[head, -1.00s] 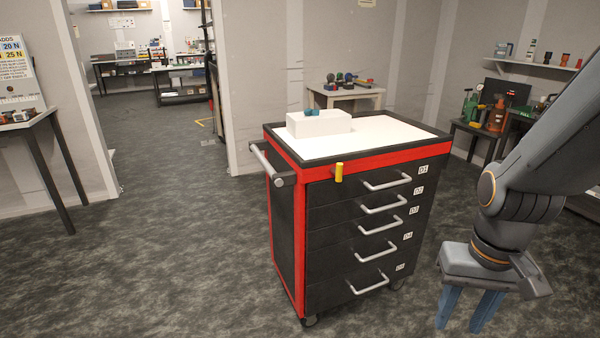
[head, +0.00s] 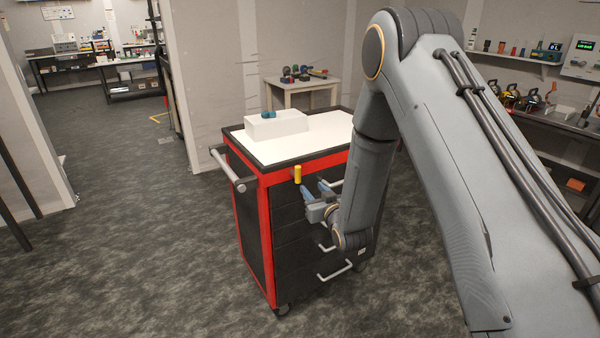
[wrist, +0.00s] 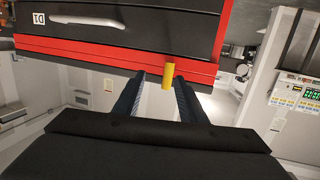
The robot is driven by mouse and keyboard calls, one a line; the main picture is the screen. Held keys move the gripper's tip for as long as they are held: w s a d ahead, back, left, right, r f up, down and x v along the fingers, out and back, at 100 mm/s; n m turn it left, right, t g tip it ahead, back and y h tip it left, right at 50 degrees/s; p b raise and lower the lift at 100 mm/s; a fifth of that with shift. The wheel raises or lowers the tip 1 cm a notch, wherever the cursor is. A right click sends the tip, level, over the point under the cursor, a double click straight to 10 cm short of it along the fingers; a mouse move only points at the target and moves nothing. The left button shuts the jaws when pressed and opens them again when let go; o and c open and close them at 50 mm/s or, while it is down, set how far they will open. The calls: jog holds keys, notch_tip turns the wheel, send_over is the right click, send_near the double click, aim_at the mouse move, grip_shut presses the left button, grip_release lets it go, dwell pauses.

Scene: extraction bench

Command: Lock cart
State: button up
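The cart (head: 255,250) is a black drawer cabinet with red edges, a side push handle and several grey drawer handles. A small yellow cylinder, which looks like its lock knob (head: 298,174), sticks out of the red band at the upper front left. My gripper (head: 316,188) is in front of the cart's upper drawers, just right of and below the knob. In the wrist view my gripper (wrist: 158,80) has its two blue fingers apart. The yellow knob (wrist: 167,76) shows between the fingertips there, nearer the right finger. Whether they touch it, I cannot tell.
A white box (head: 277,125) with a small teal item (head: 268,116) stands on the cart's white top. A small table (head: 300,84) with tools is behind, and a bench (head: 560,145) at the right. The floor left of the cart is open.

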aim_at(299, 175)
jog(key=shift+t+y, duration=0.6)
jog(key=x, duration=0.2)
jog(key=a+p+x, duration=0.1)
jog(key=x, duration=0.2)
jog(key=p+x, duration=0.1)
jog(key=x, duration=0.2)
jog(key=shift+s+a+r, duration=0.2)
jog(key=shift+a+r, duration=0.15)
grip_shut()
